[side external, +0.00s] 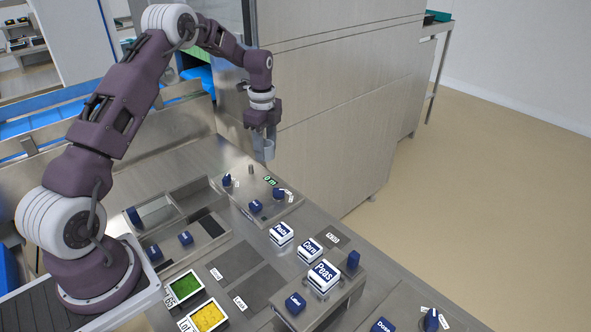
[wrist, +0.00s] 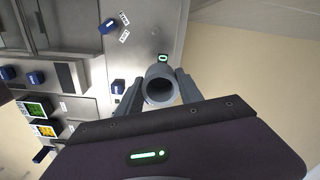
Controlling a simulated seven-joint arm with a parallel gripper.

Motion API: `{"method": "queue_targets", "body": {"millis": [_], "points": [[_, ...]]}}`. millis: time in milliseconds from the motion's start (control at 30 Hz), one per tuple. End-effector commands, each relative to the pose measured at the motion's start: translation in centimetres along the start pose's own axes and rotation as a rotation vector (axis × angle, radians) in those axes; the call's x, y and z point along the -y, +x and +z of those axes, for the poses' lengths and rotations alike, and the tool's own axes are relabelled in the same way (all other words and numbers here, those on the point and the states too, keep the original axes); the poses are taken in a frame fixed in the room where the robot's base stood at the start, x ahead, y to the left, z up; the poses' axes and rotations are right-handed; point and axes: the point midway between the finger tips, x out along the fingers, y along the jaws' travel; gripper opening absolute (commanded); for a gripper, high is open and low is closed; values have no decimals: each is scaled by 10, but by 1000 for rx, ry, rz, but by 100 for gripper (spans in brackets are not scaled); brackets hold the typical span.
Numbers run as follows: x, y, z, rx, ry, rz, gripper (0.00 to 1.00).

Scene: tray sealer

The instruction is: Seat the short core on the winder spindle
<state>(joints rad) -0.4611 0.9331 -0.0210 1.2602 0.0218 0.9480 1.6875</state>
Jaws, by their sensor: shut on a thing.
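My gripper (side external: 264,134) is shut on a short grey hollow core (side external: 266,152), which hangs below the fingers in the side view. In the wrist view the core (wrist: 160,80) sits between the two fingers, with its round opening facing the camera. The winder spindle (side external: 250,169) is a small grey upright post on the panel at the back of the bench. The core is above it and slightly to its right in the side view, with a gap between them. I cannot make out the spindle in the wrist view.
A green display (side external: 270,181) and blue knobs (side external: 279,194) are near the spindle. A tall metal cabinet (side external: 335,110) stands behind.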

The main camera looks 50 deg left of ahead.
Motion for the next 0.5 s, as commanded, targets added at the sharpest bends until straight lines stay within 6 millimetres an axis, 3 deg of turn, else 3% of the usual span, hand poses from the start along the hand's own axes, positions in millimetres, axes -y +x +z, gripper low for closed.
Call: {"method": "queue_targets", "body": {"millis": [33, 100, 200, 367, 500], "points": [[3, 0, 22, 0, -6, 0, 4], [5, -2, 44, 0, -2, 0, 4], [6, -2, 62, -1, 2, -1, 4], [6, 6, 67, -2, 6, 2, 4], [5, 24, 66, -2, 6, 4, 4]]}}
